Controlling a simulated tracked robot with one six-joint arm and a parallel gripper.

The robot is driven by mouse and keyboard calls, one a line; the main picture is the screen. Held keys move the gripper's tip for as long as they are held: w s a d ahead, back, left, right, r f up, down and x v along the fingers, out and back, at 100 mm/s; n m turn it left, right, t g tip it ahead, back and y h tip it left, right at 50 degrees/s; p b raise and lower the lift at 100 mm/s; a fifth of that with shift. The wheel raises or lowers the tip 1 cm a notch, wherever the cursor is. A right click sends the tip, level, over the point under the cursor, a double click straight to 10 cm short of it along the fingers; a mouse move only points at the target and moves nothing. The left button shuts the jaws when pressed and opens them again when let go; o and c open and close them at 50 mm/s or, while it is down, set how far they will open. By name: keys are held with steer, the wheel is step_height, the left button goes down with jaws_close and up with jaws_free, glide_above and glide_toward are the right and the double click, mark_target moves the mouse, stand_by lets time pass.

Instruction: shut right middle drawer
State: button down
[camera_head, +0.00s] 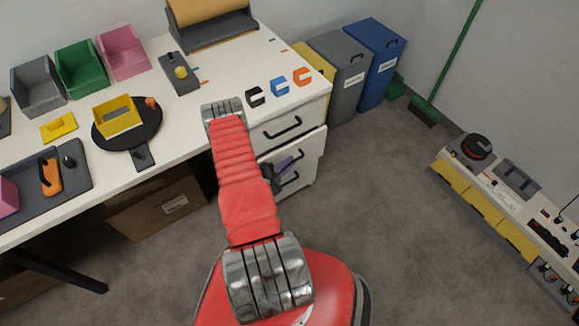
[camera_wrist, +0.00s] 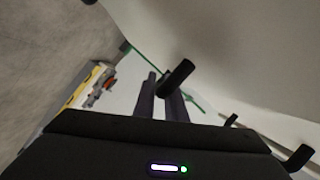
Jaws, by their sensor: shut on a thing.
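A white drawer unit stands under the right end of the desk in the head view. The middle drawer (camera_head: 310,147) stands out a little past the top drawer front (camera_head: 318,108). My gripper (camera_head: 286,163) is at its front, beside a black handle, with my red arm covering part of the unit's left side. In the wrist view my gripper (camera_wrist: 163,98) has its two dark fingers around the end of a black bar handle (camera_wrist: 178,76), against a pale drawer front (camera_wrist: 240,60). Where the fingers touch is partly hidden.
The white desk (camera_head: 215,85) holds bins, a black turntable and coloured clips. A cardboard carton (camera_head: 155,205) sits beneath it. Grey and blue bins (camera_head: 378,60) stand behind the unit. The grey floor (camera_head: 385,200) to the right is clear up to a low bench (camera_head: 500,195).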

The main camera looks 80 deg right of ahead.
steer(key=shift+w+d, duration=1.1)
steer(key=shift+w, duration=0.2)
steer(key=c, duration=2.1)
jaws_free()
glide_toward(284, 157)
steer(key=v, duration=0.4)
steer(key=shift+f, duration=0.15)
